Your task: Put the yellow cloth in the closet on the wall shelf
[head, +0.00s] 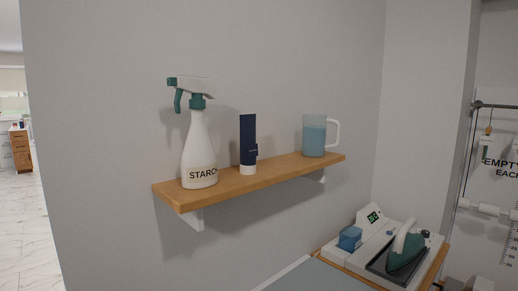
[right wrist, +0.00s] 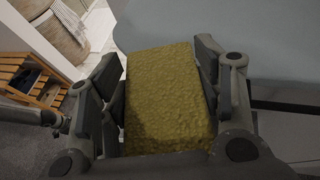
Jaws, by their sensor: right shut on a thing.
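The yellow cloth (right wrist: 165,95) is a folded, textured block in the right wrist view. My right gripper (right wrist: 160,90) is shut on it, with a dark finger on each side. The wooden wall shelf (head: 265,182) crosses the middle of the head view on white brackets. On it stand a white starch spray bottle (head: 199,150) at the left end, a dark blue tube with a white cap (head: 248,140) near the middle, and a clear jug of blue liquid (head: 315,137) towards the right end. Neither gripper shows in the head view.
Below the shelf at right, an iron (head: 405,247) rests on a white station beside a grey board surface (head: 318,277). A rail with hanging items (head: 487,146) is at far right. The right wrist view shows a slatted wooden rack (right wrist: 25,78) and a woven basket (right wrist: 62,35).

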